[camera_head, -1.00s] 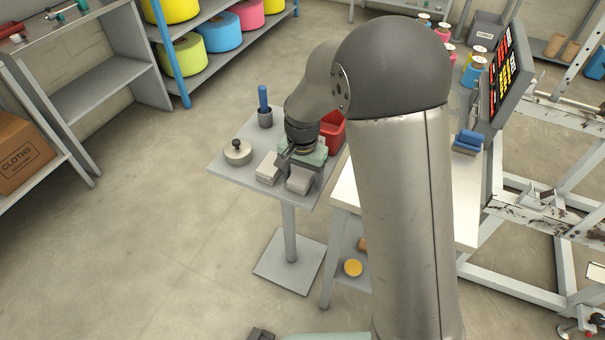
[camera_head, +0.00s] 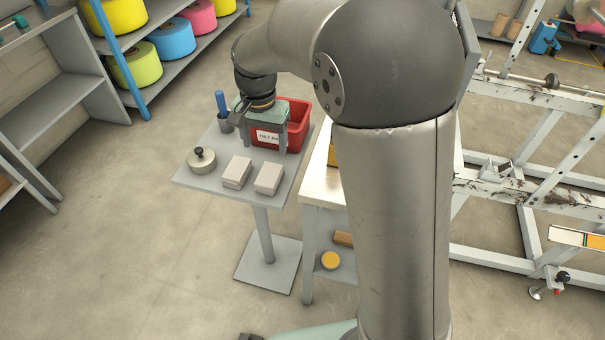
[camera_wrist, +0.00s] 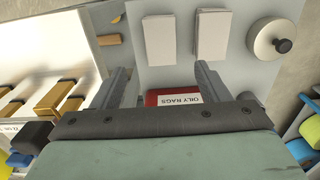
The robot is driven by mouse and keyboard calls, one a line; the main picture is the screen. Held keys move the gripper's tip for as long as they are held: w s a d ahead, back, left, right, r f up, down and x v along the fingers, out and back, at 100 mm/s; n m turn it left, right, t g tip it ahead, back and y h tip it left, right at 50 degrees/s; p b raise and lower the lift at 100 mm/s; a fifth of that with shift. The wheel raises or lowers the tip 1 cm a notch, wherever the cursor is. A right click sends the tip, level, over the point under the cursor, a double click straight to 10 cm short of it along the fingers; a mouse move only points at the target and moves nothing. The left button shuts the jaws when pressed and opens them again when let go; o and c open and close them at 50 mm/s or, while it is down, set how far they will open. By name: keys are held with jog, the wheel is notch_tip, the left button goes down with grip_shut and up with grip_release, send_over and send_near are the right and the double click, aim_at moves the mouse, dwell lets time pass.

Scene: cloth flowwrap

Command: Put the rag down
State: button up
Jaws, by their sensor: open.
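No separate rag shows in my gripper (camera_head: 264,143). It is open and empty in front of the red bin (camera_head: 298,124), at the back right of the small grey stand (camera_head: 218,150). In the wrist view the two fingers of my gripper (camera_wrist: 164,78) are wide apart, with bare stand top between them. The red bin (camera_wrist: 152,99), labelled "OILY RAGS", shows just behind them, mostly covered by the gripper body. Two pale folded cloth stacks, left (camera_head: 236,173) and right (camera_head: 269,179), lie at the stand's front, apart from my gripper. The bin's inside is largely hidden.
A round lidded metal pot (camera_head: 201,160) and a cup with a blue-handled tool (camera_head: 224,116) stand on the left of the stand. A pale worktable (camera_head: 322,170) is close on the right. Shelves with coloured rolls (camera_head: 172,38) are behind. Floor at left is clear.

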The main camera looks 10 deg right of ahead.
jog(key=s+d, duration=0.3)
jog(key=s+d+r+n, duration=0.1)
jog(key=s+d, duration=0.1)
jog(key=s, duration=0.2)
jog(key=s+d+n, duration=0.1)
jog(key=s+d, duration=0.2)
jog(key=shift+s+d+r, duration=0.2)
jog(key=shift+s+d, duration=0.1)
jog(key=s+d+f+n, duration=0.1)
jog(key=s+d, duration=0.1)
jog(key=s, duration=0.4)
jog(key=s+d+f+n, duration=0.2)
jog(key=s+d, duration=0.1)
jog(key=s, duration=0.4)
jog(key=shift+s+d, duration=0.15)
jog(key=r+p, duration=0.4)
jog(key=shift+a+r, duration=0.35)
